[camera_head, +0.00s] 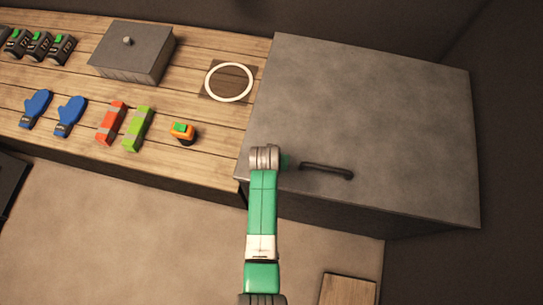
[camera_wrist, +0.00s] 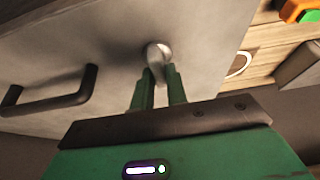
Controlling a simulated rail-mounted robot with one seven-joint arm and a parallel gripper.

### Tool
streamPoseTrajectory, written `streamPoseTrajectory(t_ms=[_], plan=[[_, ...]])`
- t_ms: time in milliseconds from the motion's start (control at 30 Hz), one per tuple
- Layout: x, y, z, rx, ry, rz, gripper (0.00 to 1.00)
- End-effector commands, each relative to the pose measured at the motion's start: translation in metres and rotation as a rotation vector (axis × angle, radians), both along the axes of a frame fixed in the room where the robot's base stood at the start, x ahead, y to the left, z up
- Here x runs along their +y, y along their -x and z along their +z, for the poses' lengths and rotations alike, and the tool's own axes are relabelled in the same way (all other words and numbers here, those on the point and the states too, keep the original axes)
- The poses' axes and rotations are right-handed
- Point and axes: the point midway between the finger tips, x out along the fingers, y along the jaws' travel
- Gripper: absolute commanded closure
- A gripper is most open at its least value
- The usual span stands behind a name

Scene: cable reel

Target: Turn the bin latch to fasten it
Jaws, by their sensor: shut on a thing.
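The bin is a large grey box (camera_head: 375,100) with a dark bar handle (camera_head: 327,171) on its lid near the front edge. In the wrist view the handle (camera_wrist: 52,103) is at the left. The latch (camera_wrist: 157,52) is a rounded, pale metal knob on the grey surface. My gripper (camera_wrist: 160,76) has its two green fingers shut on the latch, one on each side. In the head view my arm hides the latch, and only a bit of green shows left of the handle. The latch's base and exact turn angle cannot be made out.
A wooden bench (camera_head: 205,160) adjoins the bin's left side. It carries a white ring (camera_head: 207,82), an orange block with a green top (camera_head: 183,132), red (camera_head: 111,123) and green (camera_head: 137,128) bars, blue gloves (camera_head: 70,115) and a grey box (camera_head: 132,55).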

Motion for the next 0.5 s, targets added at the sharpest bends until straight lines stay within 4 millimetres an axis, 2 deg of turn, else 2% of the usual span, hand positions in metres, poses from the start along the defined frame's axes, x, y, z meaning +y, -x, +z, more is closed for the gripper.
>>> streamPoseTrajectory(t_ms=[367, 400, 467, 500], plan=[[0.0002, -0.0001, 0.0001, 0.0, 0.001, 0.004, 1.0], [0.0003, -0.0001, 0.0001, 0.0, 0.001, 0.004, 0.78], [0.0002, -0.0001, 0.0001, 0.0, 0.0, 0.003, 0.66], [0.0003, -0.0001, 0.0001, 0.0, 0.0, 0.003, 0.64]])
